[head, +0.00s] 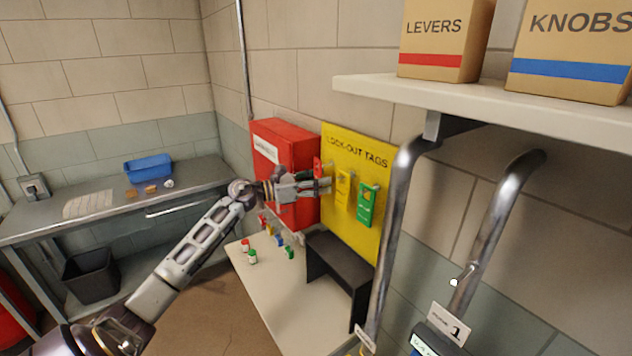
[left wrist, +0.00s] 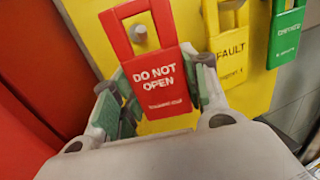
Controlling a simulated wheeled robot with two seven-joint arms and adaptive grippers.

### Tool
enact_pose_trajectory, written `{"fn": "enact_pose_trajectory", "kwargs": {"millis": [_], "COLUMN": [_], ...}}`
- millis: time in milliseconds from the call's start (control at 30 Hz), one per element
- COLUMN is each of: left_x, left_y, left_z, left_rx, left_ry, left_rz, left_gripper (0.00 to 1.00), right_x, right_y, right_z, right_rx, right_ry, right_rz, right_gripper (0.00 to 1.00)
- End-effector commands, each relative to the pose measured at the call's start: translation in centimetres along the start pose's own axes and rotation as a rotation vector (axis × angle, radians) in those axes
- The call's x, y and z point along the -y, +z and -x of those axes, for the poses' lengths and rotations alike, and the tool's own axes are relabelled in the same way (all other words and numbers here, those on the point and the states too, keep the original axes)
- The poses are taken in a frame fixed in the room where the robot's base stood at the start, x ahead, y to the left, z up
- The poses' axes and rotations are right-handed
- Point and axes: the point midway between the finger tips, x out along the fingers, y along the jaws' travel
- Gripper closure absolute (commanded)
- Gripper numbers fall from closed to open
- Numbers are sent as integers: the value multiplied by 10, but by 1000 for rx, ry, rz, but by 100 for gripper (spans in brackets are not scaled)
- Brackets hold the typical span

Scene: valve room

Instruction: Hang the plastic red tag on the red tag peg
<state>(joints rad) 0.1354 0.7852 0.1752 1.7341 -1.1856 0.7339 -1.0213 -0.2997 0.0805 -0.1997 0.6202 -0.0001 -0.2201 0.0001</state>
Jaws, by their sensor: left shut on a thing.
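The red tag (left wrist: 158,85), lettered "DO NOT OPEN", is held between the fingers of my left gripper (left wrist: 160,92). In the left wrist view a grey peg (left wrist: 138,34) shows inside the window of the tag's upper loop. The tag is close to the yellow board; whether it rests on the peg I cannot tell. In the head view my left gripper (head: 322,184) is at the board's left side, with the top of the red tag (head: 317,166) just above it. The yellow lock-out tags board (head: 385,152) is on the wall. My right gripper is not in view.
A yellow tag (head: 343,187) and a green tag (head: 367,205) hang to the right on the board. A red box (head: 272,140) is close on the left. Below are a black stand (head: 345,265) and small coloured items on a pale table (head: 262,295). Pipes (head: 392,215) rise at right.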

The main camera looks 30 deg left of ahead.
Motion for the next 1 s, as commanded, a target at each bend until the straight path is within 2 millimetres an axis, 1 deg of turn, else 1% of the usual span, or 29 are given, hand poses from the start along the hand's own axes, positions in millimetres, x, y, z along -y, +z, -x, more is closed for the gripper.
{"fn": "enact_pose_trajectory", "kwargs": {"millis": [167, 500, 700, 1000], "left_x": [-1, -4, -4, -4], "left_y": [1, -8, -10, -11], "left_z": [-7, -16, -18, -19], "left_rx": [1, 1, -1, -2], "left_ry": [-1, 0, -1, -2], "left_rz": [0, -2, -1, 1], "left_gripper": [82, 82, 82, 82], "right_x": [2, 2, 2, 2], "right_y": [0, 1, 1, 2], "right_z": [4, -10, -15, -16], "right_rx": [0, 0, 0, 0], "right_ry": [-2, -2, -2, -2], "right_rz": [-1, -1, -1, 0], "right_gripper": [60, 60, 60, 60]}}
